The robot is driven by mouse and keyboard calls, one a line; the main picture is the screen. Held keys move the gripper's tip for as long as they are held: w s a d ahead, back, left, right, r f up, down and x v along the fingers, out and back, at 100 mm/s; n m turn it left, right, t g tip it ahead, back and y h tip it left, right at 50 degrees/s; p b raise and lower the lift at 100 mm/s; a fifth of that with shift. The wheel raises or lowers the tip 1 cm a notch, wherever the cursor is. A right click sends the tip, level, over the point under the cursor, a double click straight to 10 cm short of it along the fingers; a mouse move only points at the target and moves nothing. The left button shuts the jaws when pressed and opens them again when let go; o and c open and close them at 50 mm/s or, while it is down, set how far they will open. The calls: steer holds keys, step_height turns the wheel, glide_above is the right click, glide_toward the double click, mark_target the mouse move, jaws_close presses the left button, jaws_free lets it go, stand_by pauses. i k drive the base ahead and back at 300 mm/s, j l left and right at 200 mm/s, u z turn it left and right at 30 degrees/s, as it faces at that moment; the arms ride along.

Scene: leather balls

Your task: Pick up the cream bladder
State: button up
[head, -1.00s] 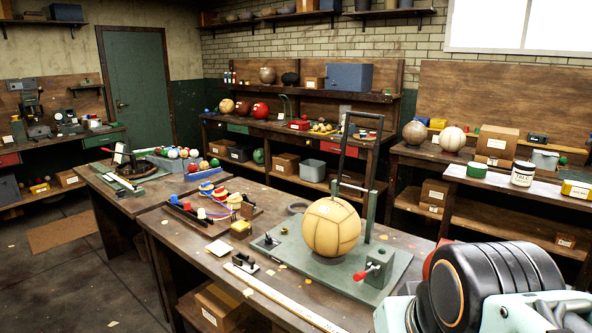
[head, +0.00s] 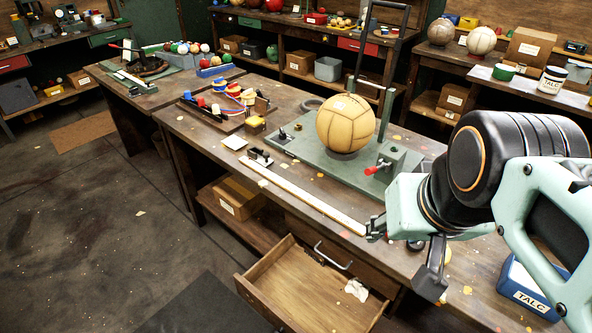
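A small crumpled pale cream piece (head: 356,290) lies in the open wooden drawer (head: 262,270), near its right side. It looks like a limp bladder, but it is too small to be sure. My arm reaches in from the right. My gripper (head: 376,229) is a small dark shape at the arm's end, over the bench's front edge. It is above and slightly right of the cream piece, clearly apart from it. Its fingers are too small and partly hidden to read as open or shut.
A tan panelled ball (head: 346,124) sits on the green plate (head: 309,154) on the bench. A long pale ruler (head: 318,204) lies near the front edge. A blue talc box (head: 530,287) is at the lower right. The floor left of the drawer is clear.

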mark_target(449, 254)
steer(key=k+l+z, duration=0.15)
steer(key=z, duration=0.25)
steer(key=k+l+z, duration=0.1)
steer(key=z, duration=0.35)
steer(key=l+z, duration=0.25)
steer(key=z, duration=0.15)
steer(key=i+u, duration=0.35)
steer(key=u, duration=0.15)
steer(key=i+l+u, duration=0.15)
steer(key=l, duration=0.2)
